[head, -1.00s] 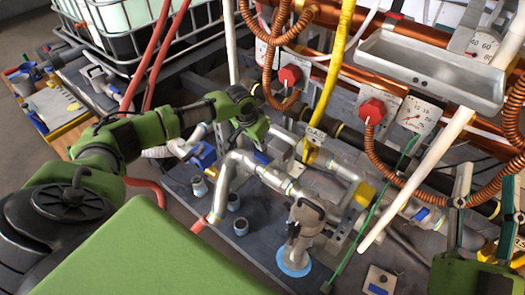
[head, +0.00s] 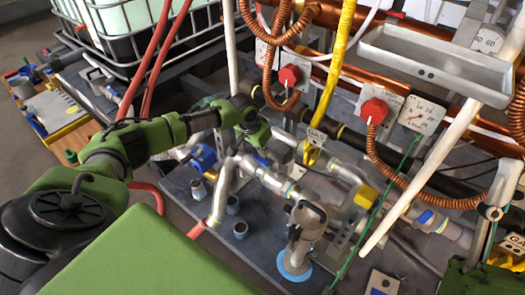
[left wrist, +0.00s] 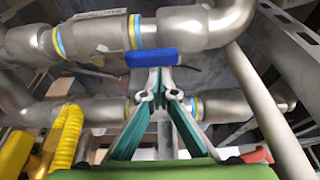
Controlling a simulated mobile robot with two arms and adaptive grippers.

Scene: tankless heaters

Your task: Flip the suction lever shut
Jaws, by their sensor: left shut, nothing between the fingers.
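A short blue handle (left wrist: 151,58), the likely suction lever, lies lengthwise along the underside of a thick grey pipe (left wrist: 95,38) in the left wrist view. My left gripper (left wrist: 160,94) is just below it in that picture, its fingertips together and empty. Whether they touch the handle I cannot tell. In the head view my left gripper (head: 257,136) hangs over the grey pipework, and its fingertips are hard to make out. A blue part (head: 262,161) shows on the pipe beside it. My right gripper (head: 492,212) is partly in view at the right edge, its jaws unclear.
Another blue valve part (head: 203,157) sits left of the pipes. A grey pump (head: 302,225) stands on the dark bench. Red knobs (head: 374,111), coiled copper hoses and a metal tray (head: 430,70) crowd the back. A yellow hose (left wrist: 66,140) is low left in the wrist view.

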